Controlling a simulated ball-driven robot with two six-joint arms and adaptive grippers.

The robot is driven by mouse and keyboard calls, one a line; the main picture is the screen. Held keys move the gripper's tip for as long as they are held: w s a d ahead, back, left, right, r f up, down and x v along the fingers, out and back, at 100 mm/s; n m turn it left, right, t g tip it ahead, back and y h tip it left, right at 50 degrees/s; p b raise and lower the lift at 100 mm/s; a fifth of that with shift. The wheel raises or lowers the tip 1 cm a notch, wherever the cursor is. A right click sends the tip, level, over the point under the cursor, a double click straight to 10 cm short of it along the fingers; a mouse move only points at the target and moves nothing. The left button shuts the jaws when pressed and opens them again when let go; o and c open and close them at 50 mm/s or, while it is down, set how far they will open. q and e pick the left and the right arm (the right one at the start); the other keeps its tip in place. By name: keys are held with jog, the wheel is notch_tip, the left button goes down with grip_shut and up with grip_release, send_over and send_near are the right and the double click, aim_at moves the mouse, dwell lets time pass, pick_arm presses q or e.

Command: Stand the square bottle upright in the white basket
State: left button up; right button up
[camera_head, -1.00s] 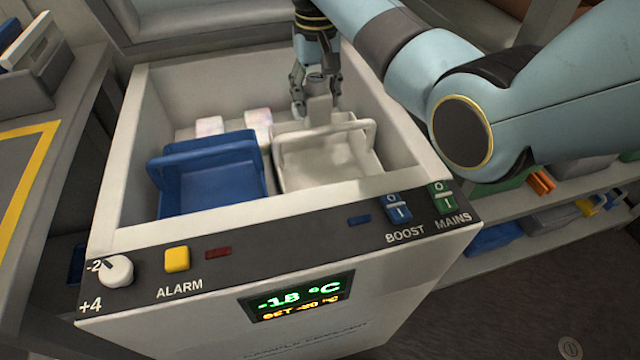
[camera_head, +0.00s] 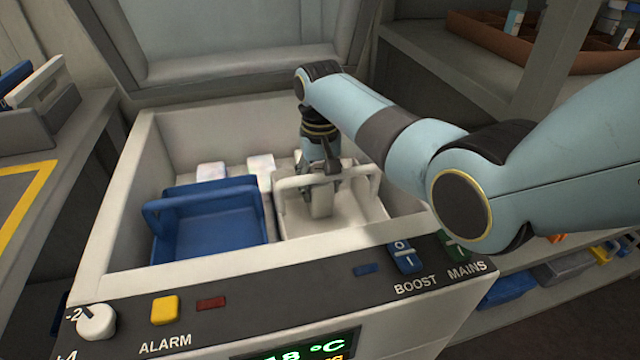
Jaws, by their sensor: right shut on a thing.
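The white basket (camera_head: 359,211) stands inside the open chest freezer, beside the blue basket, with its handle raised. My right gripper (camera_head: 321,177) points down over the white basket and is shut on the square bottle (camera_head: 321,203). The bottle is pale, looks about upright, and its lower part is within the basket's outline. I cannot tell whether its base touches the basket floor. The gripper and basket handle overlap in the picture and hide the bottle's top. My left gripper is not in view.
The blue basket (camera_head: 208,222) stands to the left, handle raised. Pale packs (camera_head: 212,171) lie behind it. The freezer's walls (camera_head: 125,222) surround both baskets. A control panel (camera_head: 240,300) runs along the front. A shelf with a brown divided box (camera_head: 480,38) is at right.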

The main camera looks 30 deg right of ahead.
jog(key=o, duration=1.3)
jog(key=shift+f, duration=0.1)
notch_tip(320, 180, up, 12)
jog(key=p, duration=0.3)
jog(key=shift+r, duration=0.2)
